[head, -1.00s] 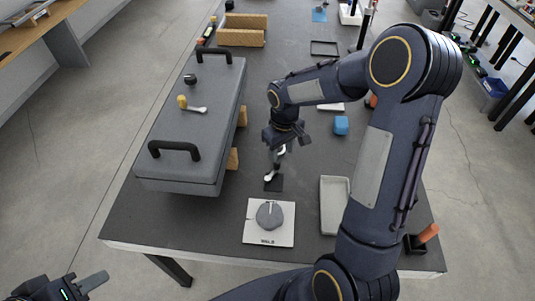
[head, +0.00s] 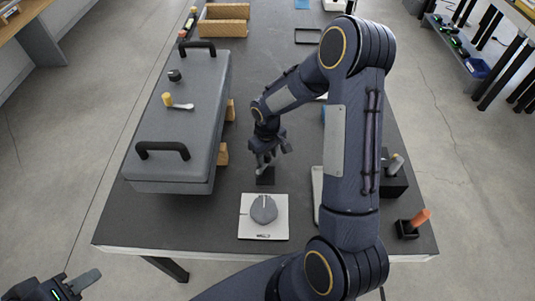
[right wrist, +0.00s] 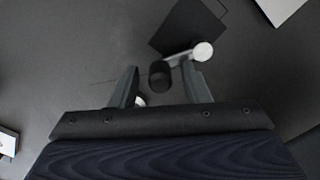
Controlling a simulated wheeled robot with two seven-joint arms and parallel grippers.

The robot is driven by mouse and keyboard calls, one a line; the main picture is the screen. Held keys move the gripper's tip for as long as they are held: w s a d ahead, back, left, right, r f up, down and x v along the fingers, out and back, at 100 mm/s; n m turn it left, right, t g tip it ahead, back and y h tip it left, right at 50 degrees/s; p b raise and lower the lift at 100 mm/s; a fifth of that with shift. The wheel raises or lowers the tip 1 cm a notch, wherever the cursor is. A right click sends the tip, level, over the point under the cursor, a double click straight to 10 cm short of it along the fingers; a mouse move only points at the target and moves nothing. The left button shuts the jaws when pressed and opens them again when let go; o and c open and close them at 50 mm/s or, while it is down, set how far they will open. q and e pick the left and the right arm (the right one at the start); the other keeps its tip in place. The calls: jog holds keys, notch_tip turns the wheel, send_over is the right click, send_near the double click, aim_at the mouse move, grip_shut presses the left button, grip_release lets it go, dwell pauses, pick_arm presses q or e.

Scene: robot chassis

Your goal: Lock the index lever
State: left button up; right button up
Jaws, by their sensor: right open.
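A small lever with a pale round end and a black cylindrical knob (right wrist: 160,75) shows in the right wrist view. It is by a dark square plate (right wrist: 190,28), also seen in the head view (head: 265,181). My right gripper (head: 268,160) is open above it. In the right wrist view the black knob appears between the two fingers (right wrist: 160,85), with no clear contact. A yellow-knobbed silver lever (head: 180,105) sits on top of the grey chassis box (head: 190,130). I cannot tell which is the index lever. My left gripper (head: 78,285) is at the lower left, partly cut off.
A white plate with a round grey dial (head: 263,209) lies near the table's front edge. My right arm partly hides a pale tray (head: 317,190). Holders with grey (head: 396,164) and orange (head: 420,217) handles stand at right. Cardboard bins (head: 224,28) are at the back.

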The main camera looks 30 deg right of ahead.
jog(key=c, duration=0.9)
jog(key=shift+w+a+f+n+b, duration=0.15)
jog(key=shift+w+n+b, duration=0.15)
jog(key=shift+n+b, duration=0.4)
grip_shut()
jog(key=shift+a+r+n, duration=0.1)
jog(key=shift+r+n, duration=0.1)
jog(key=shift+n, duration=0.2)
jog(key=o, duration=0.9)
grip_release()
jog(key=shift+w, duration=0.1)
notch_tip(320, 180, up, 8)
jog(key=shift+f, duration=0.1)
